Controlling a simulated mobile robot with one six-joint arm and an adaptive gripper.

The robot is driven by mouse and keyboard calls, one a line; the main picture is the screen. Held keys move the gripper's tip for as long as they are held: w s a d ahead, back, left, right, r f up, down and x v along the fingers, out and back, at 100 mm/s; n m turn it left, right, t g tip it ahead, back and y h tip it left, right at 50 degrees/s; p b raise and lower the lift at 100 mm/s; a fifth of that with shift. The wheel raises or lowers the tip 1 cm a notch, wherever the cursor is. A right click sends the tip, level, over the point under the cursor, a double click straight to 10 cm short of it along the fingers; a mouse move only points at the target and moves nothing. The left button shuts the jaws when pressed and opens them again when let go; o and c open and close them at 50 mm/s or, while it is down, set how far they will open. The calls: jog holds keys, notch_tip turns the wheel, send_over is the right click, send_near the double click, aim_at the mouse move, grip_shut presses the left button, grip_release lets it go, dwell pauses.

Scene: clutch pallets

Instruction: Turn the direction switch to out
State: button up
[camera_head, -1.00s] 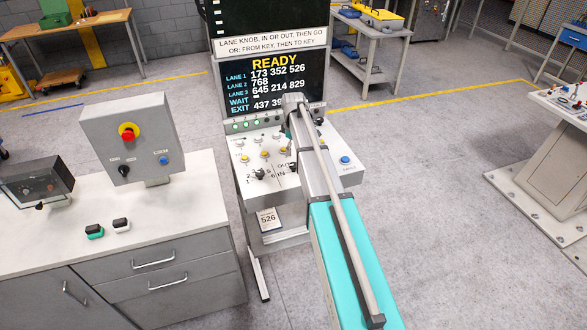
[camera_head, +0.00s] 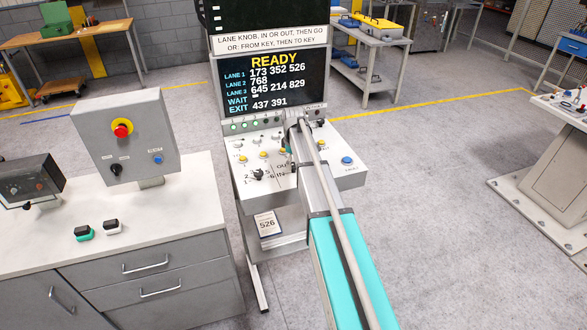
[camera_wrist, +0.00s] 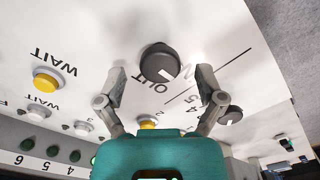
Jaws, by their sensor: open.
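The direction switch (camera_wrist: 158,62) is a dark round knob on the white sloped panel (camera_wrist: 90,30). In the wrist view it lies between my gripper's spread fingertips, and the OUT label is at its lower left. Its white pointer mark slants to the lower right in that view, not straight at OUT. My gripper (camera_wrist: 161,77) is open, with a gap between each finger and the knob; I cannot tell how far above the panel the tips are.
A second dark knob (camera_head: 258,174), among numbers, sits left of my gripper; it also shows in the wrist view (camera_wrist: 230,115). Yellow buttons (camera_wrist: 47,80) and a blue button (camera_head: 347,160) are nearby. The screen (camera_head: 272,80) reads READY. A counter (camera_head: 150,225) stands left.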

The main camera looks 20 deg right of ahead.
jog(key=shift+f+b, duration=0.3)
jog(key=shift+f, duration=0.15)
jog(key=c, duration=1.2)
jog(key=shift+o, duration=0.2)
jog(key=shift+m, duration=0.3)
jog(key=m, duration=0.5)
jog(key=shift+m, duration=0.3)
jog(key=m, duration=0.5)
jog(key=shift+m, duration=0.4)
